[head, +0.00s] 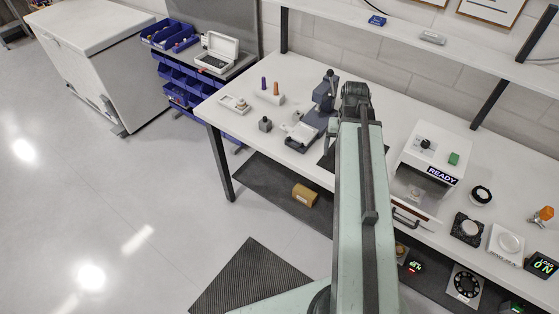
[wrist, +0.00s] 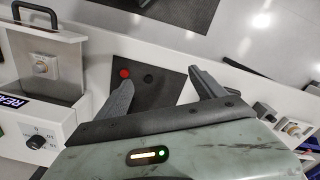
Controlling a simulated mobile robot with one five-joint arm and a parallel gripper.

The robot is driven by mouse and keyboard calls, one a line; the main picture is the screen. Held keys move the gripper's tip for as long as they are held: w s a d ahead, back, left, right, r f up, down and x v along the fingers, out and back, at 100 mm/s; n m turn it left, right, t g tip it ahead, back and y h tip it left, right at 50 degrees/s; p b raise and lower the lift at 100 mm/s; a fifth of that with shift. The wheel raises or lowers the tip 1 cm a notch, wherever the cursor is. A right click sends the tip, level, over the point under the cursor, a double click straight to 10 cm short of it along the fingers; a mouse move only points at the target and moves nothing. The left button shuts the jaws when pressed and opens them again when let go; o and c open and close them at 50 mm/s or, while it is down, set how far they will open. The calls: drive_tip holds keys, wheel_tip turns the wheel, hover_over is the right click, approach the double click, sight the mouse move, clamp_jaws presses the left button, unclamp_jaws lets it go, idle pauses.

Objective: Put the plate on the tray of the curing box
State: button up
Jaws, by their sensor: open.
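The curing box (head: 432,150) is white, with a lit READY panel, and stands on the bench right of my arm. In the wrist view its front (wrist: 45,135) is at lower left. Its tray (wrist: 68,72) is out in front of it, with a dark handle at the far edge. A small square grey plate (wrist: 44,70) with a brass-coloured round piece on it appears to rest on the tray. My gripper (wrist: 158,80) is open and empty, beside the tray, above a dark panel. My arm hides the gripper in the head view.
The dark panel (wrist: 165,90) carries a red knob (wrist: 124,73) and a black one. Left of my arm are a grey press-like device (head: 325,95), bottles and small fixtures. Dials and round pads (head: 506,243) crowd the bench's right. A shelf (head: 400,30) runs along the back.

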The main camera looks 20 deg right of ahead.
drive_tip(key=w+a+n, duration=0.3)
drive_tip(key=a+n, duration=0.2)
drive_tip(key=a, duration=2)
drive_tip(key=shift+a, duration=0.35)
